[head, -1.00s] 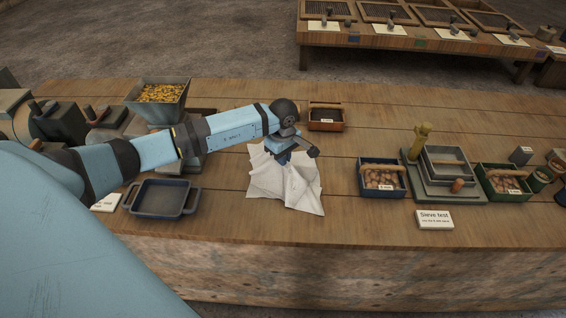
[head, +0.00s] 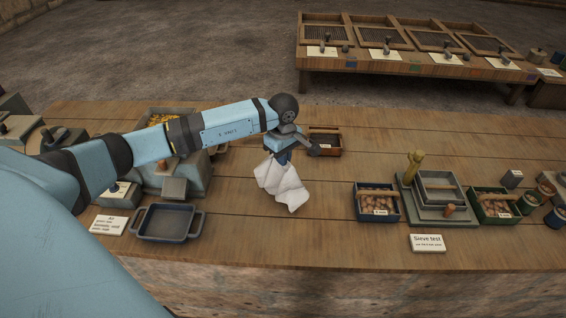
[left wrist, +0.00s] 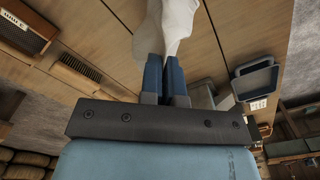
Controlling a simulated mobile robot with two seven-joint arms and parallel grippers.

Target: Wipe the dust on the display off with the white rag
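The white rag (head: 281,184) hangs bunched and folded from my left gripper (head: 282,157) above the wooden table. In the left wrist view, the two blue fingers (left wrist: 163,80) are close together with the rag (left wrist: 168,30) pinched between their tips. A small grey slanted panel (head: 174,188) on the machine left of the rag may be the display; I cannot make out dust on it. My right gripper is not in view.
A hopper of yellow grains (head: 163,118) is partly hidden behind my left arm. An empty dark tray (head: 166,222) stands at the front left. A blue crate (head: 377,203) and sieve set (head: 437,194) stand right. The table's front middle is clear.

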